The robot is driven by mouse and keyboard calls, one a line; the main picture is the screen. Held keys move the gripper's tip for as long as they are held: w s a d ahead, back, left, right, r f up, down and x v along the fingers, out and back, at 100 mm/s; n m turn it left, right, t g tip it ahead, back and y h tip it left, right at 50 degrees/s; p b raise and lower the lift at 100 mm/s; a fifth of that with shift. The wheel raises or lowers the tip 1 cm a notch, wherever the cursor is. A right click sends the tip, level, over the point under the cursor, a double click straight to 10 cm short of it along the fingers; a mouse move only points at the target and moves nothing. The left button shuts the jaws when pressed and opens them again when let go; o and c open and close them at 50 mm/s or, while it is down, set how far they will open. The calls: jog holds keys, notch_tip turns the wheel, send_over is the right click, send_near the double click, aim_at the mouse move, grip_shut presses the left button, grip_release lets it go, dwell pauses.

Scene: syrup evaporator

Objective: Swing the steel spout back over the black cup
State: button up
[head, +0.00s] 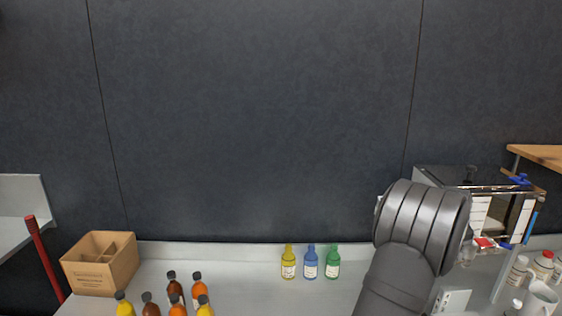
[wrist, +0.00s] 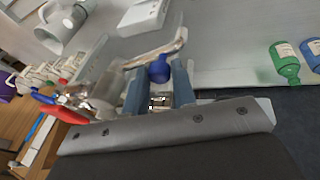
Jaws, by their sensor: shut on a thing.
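My gripper (wrist: 158,88) shows in the wrist view with its two blue-grey fingers on either side of a blue knob (wrist: 158,71). It is shut on this knob. A shiny, slim metal piece, seemingly the steel spout (wrist: 166,49), runs slantwise just beyond the knob and appears joined to it. In the head view my own grey arm hides the gripper and the spout. The evaporator (head: 503,190), a steel-framed box with white panels, stands at the right, partly behind my arm. I cannot make out the black cup for certain in either view.
Yellow (head: 288,264), blue (head: 311,264) and green (head: 333,264) bottles stand near the wall. A cardboard box (head: 87,284) and several brown and orange bottles are at the left. A pale mug (head: 541,298) and small jars stand at the right.

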jog(key=shift+w+a, duration=0.1)
jog(key=shift+w, duration=0.45)
jog(key=shift+w, duration=0.4)
jog(key=o, duration=0.5)
jog(key=shift+o, duration=0.2)
jog(key=v, duration=0.5)
dwell(0.4)
